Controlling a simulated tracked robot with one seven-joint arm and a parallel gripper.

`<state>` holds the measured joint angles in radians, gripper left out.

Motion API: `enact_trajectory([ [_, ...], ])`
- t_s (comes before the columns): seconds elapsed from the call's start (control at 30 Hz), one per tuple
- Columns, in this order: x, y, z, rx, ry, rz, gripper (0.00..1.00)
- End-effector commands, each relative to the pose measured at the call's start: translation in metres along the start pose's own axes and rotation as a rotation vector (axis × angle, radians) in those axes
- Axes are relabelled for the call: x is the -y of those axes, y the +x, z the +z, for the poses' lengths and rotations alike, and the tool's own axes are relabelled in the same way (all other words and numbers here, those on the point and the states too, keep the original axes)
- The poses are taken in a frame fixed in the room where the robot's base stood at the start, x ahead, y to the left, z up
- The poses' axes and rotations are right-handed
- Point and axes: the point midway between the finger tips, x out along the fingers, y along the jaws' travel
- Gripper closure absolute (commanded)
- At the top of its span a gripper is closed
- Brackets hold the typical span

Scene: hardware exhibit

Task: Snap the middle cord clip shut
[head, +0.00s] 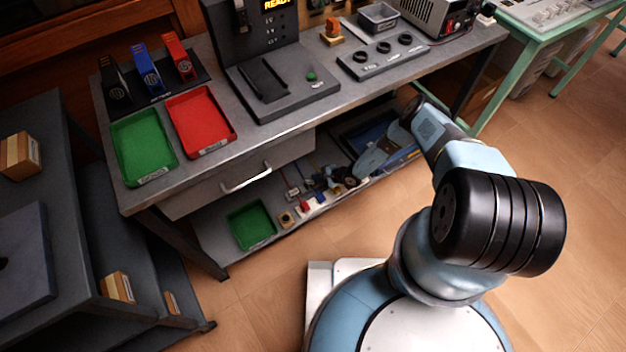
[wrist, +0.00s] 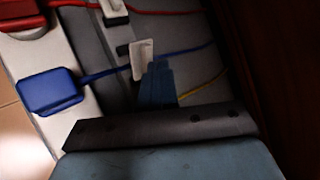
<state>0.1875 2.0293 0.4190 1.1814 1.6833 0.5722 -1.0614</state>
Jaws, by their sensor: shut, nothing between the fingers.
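In the wrist view the white middle cord clip (wrist: 141,56) has a blue cord (wrist: 102,75) running to it from a blue plug block (wrist: 50,91). Its white flap looks raised. My gripper (wrist: 160,68) is shut and empty, its blue fingertips just right of the flap; I cannot tell whether they touch it. Another white clip (wrist: 113,9) sits above, by a red cord (wrist: 150,11). A yellow cord (wrist: 205,85) runs right of my fingers; any clip there is hidden. In the head view my gripper (head: 347,178) reaches onto the lower shelf, small and dark.
In the head view the workbench top (head: 290,120) lies above the shelf, with a drawer handle (head: 246,178) to the left. A green bin (head: 251,225) stands at the shelf's left end. In the wrist view a red block (wrist: 25,18) is at the upper left and a dark panel at the right.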

Motion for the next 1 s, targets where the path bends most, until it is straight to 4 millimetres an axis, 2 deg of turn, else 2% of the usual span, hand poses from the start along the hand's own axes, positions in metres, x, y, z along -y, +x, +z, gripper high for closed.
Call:
enact_trajectory([
  [1.0, -0.0039, 0.0055, 0.0038, 0.0, -0.001, 0.0, 1.0],
])
